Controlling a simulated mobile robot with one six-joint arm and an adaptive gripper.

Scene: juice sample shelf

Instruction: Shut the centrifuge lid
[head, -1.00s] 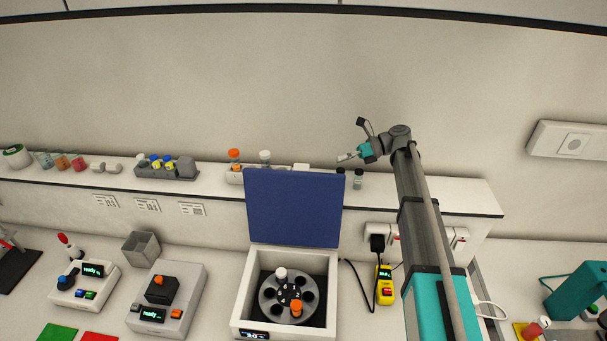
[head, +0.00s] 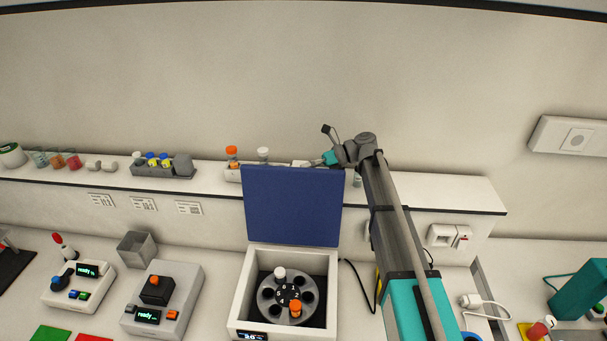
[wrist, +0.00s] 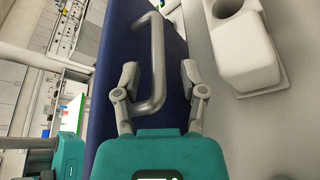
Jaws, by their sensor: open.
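The centrifuge (head: 240,290) stands on the bench with its blue lid (head: 292,208) raised upright at the back. Its open bowl shows a rotor (head: 270,297) holding a white-capped and an orange-capped tube. My gripper (head: 316,147) is open at the lid's top right edge, partly hidden behind it. In the wrist view, the lid (wrist: 112,50) carries a grey bar handle (wrist: 157,60). The handle appears between the open fingers of my gripper (wrist: 160,75). I cannot tell whether either finger touches it.
The wall shelf (head: 440,193) runs behind the lid, with a tube rack (head: 165,168) and capped tubes. In the wrist view, a white holder (wrist: 245,55) is close to the right finger. Two devices (head: 165,300) (head: 78,288) stand left of the centrifuge.

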